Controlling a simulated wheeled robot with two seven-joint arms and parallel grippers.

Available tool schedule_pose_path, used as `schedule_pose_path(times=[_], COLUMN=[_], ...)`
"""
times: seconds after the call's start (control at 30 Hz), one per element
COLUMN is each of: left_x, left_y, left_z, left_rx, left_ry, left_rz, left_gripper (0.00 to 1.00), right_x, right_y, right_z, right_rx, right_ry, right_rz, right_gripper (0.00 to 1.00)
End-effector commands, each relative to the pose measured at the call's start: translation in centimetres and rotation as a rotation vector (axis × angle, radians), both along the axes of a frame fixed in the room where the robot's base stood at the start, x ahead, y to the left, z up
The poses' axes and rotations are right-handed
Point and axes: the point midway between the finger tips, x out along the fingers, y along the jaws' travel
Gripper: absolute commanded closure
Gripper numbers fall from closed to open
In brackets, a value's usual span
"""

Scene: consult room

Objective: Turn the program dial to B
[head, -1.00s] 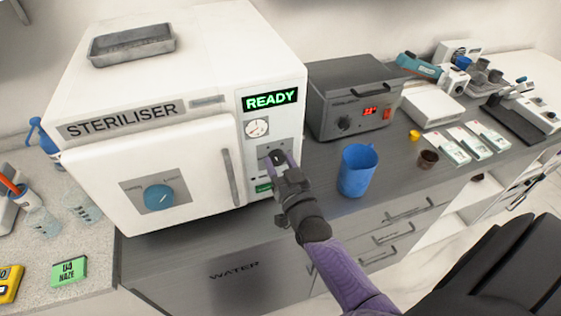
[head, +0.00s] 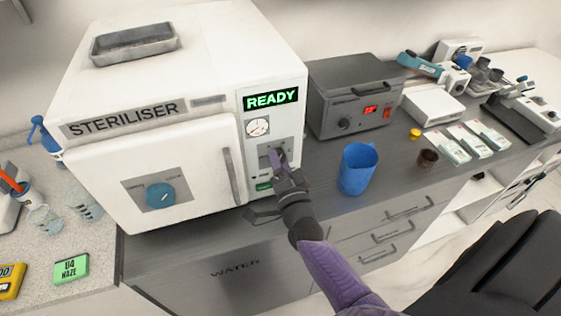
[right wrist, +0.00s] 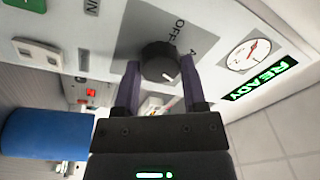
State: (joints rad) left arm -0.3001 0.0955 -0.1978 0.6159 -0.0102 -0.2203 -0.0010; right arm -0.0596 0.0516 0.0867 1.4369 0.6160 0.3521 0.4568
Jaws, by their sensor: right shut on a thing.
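The white steriliser (head: 215,75) stands on the counter with its green READY display (head: 271,99) lit. The program dial is a dark round knob (right wrist: 159,62) on a grey plate, seen in the right wrist view with the letters OFF and A beside it. A pale pointer mark shows on the knob's lower right edge. My right gripper (head: 277,158) is at the steriliser's right panel, and in the right wrist view (right wrist: 158,80) its two purple fingers are shut on the knob, one on each side. The B mark cannot be made out. My left gripper is not in view.
A pressure gauge (head: 257,127) sits above the dial plate and a green button (head: 264,186) below it. A door handle (head: 231,176) is to the left. A blue jug (head: 358,169) and a grey heater box (head: 352,97) stand to the right on the counter.

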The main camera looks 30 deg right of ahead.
Motion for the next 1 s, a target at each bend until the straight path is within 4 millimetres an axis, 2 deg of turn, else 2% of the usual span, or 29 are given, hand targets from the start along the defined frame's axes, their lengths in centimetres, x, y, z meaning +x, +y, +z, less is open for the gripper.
schedule_pose_path(times=[0.3, 0.8, 0.83, 1.0], left_x=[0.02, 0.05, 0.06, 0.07], left_y=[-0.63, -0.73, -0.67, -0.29], left_z=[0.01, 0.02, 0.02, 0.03], left_rx=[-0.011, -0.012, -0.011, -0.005], left_ry=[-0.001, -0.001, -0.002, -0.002], left_rz=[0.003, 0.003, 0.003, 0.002], left_gripper=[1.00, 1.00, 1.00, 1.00], right_x=[0.00, 0.00, 0.00, 0.00], right_y=[0.03, 0.03, 0.03, 0.03], right_z=[-0.02, -0.02, -0.02, -0.02], right_rx=[0.095, 0.111, 0.111, 0.110], right_ry=[-0.022, -0.025, -0.026, -0.026], right_rz=[0.001, 0.000, 0.001, 0.001], right_gripper=[1.00, 1.00, 0.44, 0.11])
